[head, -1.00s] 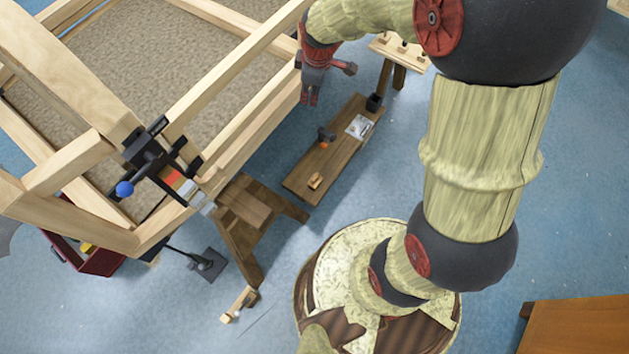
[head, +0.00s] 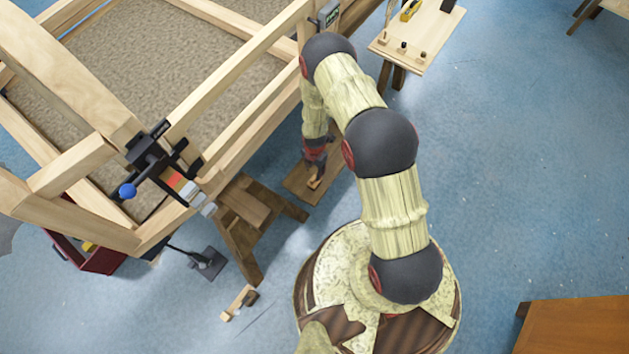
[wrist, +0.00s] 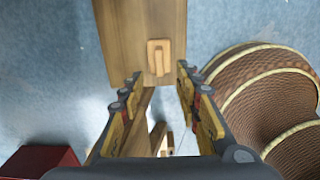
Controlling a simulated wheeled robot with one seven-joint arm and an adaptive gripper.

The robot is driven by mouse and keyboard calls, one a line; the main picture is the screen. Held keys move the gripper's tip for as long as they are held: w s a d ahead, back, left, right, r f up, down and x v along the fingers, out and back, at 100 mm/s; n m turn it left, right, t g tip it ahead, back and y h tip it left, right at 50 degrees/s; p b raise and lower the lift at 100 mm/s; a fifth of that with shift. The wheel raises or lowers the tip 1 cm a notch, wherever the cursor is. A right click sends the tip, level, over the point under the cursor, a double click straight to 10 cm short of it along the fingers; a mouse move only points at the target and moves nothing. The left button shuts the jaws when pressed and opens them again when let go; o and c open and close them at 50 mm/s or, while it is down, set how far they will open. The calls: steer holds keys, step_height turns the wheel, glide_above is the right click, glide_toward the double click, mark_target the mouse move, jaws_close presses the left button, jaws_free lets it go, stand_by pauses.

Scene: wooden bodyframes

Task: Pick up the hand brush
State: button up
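A small pale wooden piece with a raised grip, which looks like the hand brush (wrist: 159,57), lies on a brown plank bench (wrist: 115,38). In the head view the hand brush (head: 314,183) shows just below my gripper (head: 315,162), on the bench's near end (head: 298,187). In the wrist view my gripper (wrist: 159,82) is open, with a finger on each side and nothing between them. The brush lies beyond the fingertips, roughly centred between them. I cannot tell whether it has bristles underneath.
A large wooden frame (head: 230,90) stands left of my arm, with a clamp (head: 150,160) on its corner. A wooden trestle (head: 245,205) is beside the bench. A small table (head: 420,35) with tools stands at the back. Blue floor on the right is largely clear.

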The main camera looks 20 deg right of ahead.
mark_target(314, 177)
step_height(314, 177, down, 3)
steer(key=shift+s+b, duration=0.15)
steer(key=shift+b, duration=0.3)
steer(key=shift+w+f+b, duration=0.15)
steer(key=shift+f+b, duration=0.45)
steer(key=shift+f, duration=0.75)
steer(key=shift+w+f+b, duration=0.15)
steer(key=shift+f+b, duration=0.45)
steer(key=shift+f, duration=0.7)
steer(key=shift+c, duration=1.4)
jaws_close()
steer(key=shift+r, duration=0.1)
